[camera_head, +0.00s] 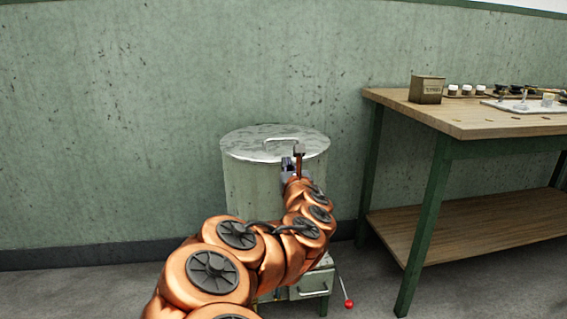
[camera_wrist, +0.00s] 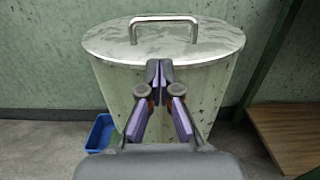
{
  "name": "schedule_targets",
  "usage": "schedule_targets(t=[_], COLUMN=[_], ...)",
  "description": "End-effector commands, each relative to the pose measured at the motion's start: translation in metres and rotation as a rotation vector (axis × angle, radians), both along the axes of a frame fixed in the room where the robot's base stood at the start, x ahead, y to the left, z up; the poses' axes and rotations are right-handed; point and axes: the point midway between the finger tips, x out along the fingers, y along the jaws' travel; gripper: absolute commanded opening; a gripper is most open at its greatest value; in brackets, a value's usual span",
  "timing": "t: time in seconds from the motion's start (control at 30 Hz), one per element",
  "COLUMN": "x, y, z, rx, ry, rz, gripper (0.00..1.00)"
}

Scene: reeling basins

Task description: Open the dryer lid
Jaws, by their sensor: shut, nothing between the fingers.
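The dryer (camera_head: 240,185) is a pale green metal drum standing against the wall; its body also fills the middle of the wrist view (camera_wrist: 122,92). Its round grey metal lid (camera_head: 245,145) lies flat and closed on top, with a raised bar handle (camera_head: 281,141). In the wrist view the lid (camera_wrist: 115,42) and the handle (camera_wrist: 163,20) show beyond my fingertips. My gripper (camera_wrist: 159,66) is shut and empty, just in front of the near lid rim and apart from the handle. In the head view my gripper (camera_head: 297,160) partly covers the front of the drum.
A wooden workbench (camera_head: 480,122) with green legs stands to the right, with a box (camera_head: 427,89) and small jars on it. Its lower shelf (camera_wrist: 290,135) is right of the drum. A blue bin (camera_wrist: 101,132) sits on the floor at left. A red-knobbed lever (camera_head: 349,304) sticks out below.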

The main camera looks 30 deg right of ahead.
Motion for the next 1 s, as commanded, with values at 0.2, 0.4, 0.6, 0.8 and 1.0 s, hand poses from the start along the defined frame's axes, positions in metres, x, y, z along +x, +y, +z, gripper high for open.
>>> schedule_targets(t=[0.2,0.4,0.6,0.8,1.0], x=[0.01,0.022,0.038,0.056,0.073], y=[-0.004,-0.009,-0.017,-0.024,-0.031], z=[0.006,0.006,0.002,0.001,0.002], rx=[0.001,0.003,0.005,0.005,0.005], ry=[0.002,0.003,-0.002,0.0,0.001], rz=[0.001,-0.001,-0.002,-0.003,-0.002], gripper=[0.0,0.0,0.0,0.0,0.0])
